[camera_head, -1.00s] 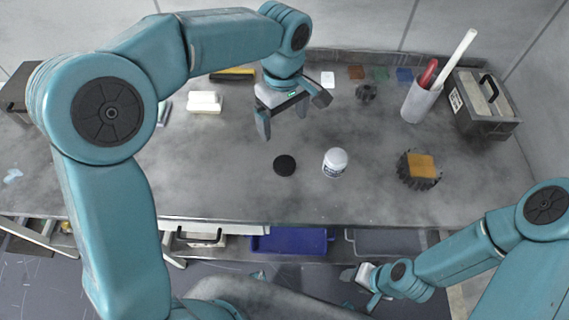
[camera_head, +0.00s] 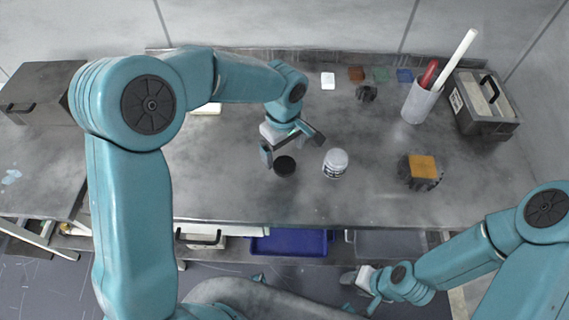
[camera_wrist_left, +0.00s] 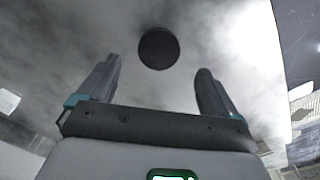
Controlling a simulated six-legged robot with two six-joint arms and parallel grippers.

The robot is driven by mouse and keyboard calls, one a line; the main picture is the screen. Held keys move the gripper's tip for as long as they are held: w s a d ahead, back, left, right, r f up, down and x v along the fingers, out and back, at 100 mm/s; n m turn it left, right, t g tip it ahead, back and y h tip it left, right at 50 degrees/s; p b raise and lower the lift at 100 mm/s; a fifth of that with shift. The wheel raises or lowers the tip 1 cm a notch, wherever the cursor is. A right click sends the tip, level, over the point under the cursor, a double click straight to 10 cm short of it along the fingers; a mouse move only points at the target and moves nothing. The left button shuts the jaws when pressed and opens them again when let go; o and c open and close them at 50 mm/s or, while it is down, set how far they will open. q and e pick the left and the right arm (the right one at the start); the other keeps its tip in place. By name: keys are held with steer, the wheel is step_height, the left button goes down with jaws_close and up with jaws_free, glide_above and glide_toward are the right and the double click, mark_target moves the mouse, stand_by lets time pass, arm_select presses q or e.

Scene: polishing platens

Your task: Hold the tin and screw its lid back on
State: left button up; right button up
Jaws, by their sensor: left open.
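The tin (camera_head: 335,164) is a small white jar with a dark printed band, standing upright on the grey bench. Its lid, a black disc (camera_head: 285,166), lies flat on the bench just left of the tin, apart from it. My left gripper (camera_head: 290,150) is open and empty above the bench, close to the lid. In the left wrist view the lid (camera_wrist_left: 158,48) shows beyond and between the two fingers of the gripper (camera_wrist_left: 152,82). The tin is not in that view. My right gripper (camera_head: 360,280) is low at the front, off the bench edge; its fingers are too small to judge.
A grey cup (camera_head: 418,104) with a white rod and a red handle stands at the back right, beside a grey caddy (camera_head: 485,104). A blue tray (camera_head: 290,242) sits below the bench front.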

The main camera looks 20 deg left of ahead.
mark_target(284, 164)
arm_select(q)
steer(key=shift+w+f, duration=0.1)
steer(key=shift+f, duration=2.55)
steer(key=c, duration=1.2)
steer(key=shift+r, duration=0.15)
step_height(284, 164, up, 20)
steer(key=p, duration=0.1)
steer(key=shift+p, duration=0.3)
